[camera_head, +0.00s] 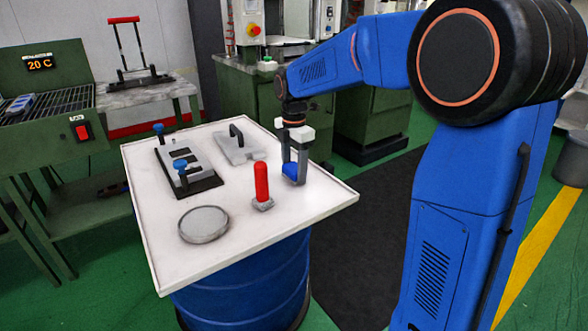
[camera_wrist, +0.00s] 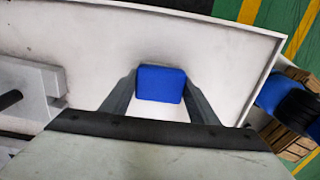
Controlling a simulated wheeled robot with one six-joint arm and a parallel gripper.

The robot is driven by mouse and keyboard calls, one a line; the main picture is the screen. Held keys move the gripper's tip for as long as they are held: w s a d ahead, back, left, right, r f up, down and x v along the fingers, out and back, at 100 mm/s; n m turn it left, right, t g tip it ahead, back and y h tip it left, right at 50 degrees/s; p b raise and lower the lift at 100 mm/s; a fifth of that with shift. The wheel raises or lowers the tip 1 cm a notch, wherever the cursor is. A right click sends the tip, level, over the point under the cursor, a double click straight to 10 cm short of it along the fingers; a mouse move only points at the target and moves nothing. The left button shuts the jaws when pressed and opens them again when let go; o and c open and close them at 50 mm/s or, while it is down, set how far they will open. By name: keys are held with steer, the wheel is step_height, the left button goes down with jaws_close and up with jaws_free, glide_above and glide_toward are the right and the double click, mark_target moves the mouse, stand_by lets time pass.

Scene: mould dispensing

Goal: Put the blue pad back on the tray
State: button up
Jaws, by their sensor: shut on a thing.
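The blue pad (camera_wrist: 161,84) is between my gripper's two fingers in the wrist view. In the head view the blue pad (camera_head: 291,169) shows low between the fingers, partly covered by them. My gripper (camera_head: 295,176) points down over the right side of the white tray (camera_head: 318,202) and is shut on the pad. The white tray top (camera_wrist: 215,75) lies below the pad in the wrist view. Whether the pad touches the tray surface or hangs just above it, I cannot tell.
The tray rests on a blue drum (camera_head: 250,285). The tray's front right is clear.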

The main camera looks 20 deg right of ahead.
mark_target(294, 167)
steer(key=shift+f, duration=0.1)
steer(key=o, duration=1.1)
step_height(294, 167, up, 12)
steer(key=s+d+m+t, duration=0.1)
steer(key=s+d+m, duration=0.3)
steer(key=s, duration=0.5)
steer(key=s+d+f+m+t, duration=0.1)
steer(key=s+f+m, duration=0.5)
steer(key=s, duration=0.6)
steer(key=s+d+f+m+t, duration=0.2)
steer(key=s+f+m, duration=0.5)
steer(key=s+m, duration=0.4)
steer(key=shift+s+m+t, duration=0.3)
steer(key=shift+s+t, duration=0.1)
steer(key=shift+s, duration=0.3)
steer(key=shift+r, duration=0.1)
